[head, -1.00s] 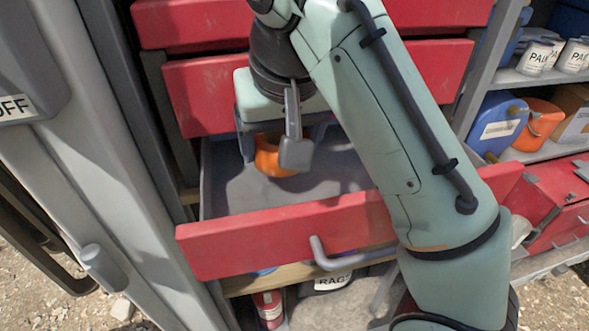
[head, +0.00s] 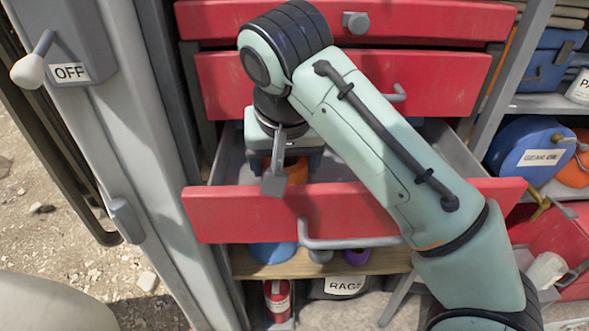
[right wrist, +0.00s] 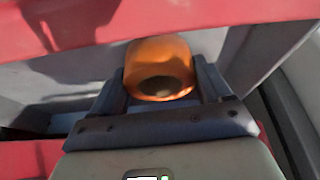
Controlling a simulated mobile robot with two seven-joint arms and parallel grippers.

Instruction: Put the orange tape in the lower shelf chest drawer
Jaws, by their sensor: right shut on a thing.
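The orange tape (head: 290,171) is a short orange roll. My right gripper (head: 281,170) is shut on it and holds it inside the open red drawer (head: 300,215), behind the drawer front. In the right wrist view the tape (right wrist: 160,68) sits between the two fingers of my right gripper (right wrist: 167,85), its dark hole facing the camera. I cannot tell whether the tape touches the drawer floor. The gripper hides part of the tape and my right arm covers part of the drawer. My left gripper is not in view.
Closed red drawers (head: 350,85) sit above the open one. Below it, a wooden shelf (head: 320,262) holds a blue item and a purple item. A blue container (head: 527,150) stands on shelving at the right. A grey post with an OFF switch box (head: 70,71) is at the left.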

